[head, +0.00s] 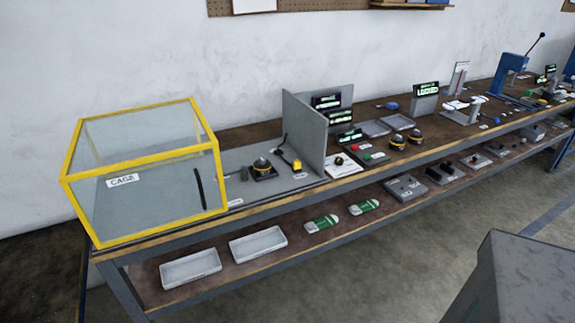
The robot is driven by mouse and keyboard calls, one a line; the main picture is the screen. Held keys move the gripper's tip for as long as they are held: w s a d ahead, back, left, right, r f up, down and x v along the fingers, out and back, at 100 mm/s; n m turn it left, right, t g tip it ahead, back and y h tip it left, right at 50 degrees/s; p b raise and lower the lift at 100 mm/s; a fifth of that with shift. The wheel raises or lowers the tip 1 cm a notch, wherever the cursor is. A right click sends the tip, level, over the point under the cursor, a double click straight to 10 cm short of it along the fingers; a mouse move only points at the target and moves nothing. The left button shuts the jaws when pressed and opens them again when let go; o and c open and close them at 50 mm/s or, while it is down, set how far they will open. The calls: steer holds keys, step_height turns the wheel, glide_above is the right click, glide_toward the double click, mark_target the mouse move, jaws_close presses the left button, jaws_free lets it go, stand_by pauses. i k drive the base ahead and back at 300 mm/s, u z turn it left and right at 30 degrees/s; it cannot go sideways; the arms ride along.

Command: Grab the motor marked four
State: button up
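Round dark motor-like parts with yellowish bands show on the bench in the head view. One part (262,164) sits on a dark square base on the grey panel, left of the upright divider. Two more, a left one (397,143) and a right one (415,136), stand side by side right of the divider. They are too small for me to read any number, so I cannot tell which is marked four. My gripper is not in view.
A yellow-framed clear box labelled CAGE (140,205) stands at the bench's left end. A grey upright divider (305,130) crosses the bench top. The lower shelf holds a pale tray (190,268) and green-and-white packs (322,223). Open floor (400,260) lies in front.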

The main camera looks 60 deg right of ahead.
mark_target(260, 171)
steer(key=z, duration=0.5)
steer(key=k, duration=0.65)
steer(key=z, duration=0.05)
steer(key=i, duration=0.6)
steer(key=z, duration=0.25)
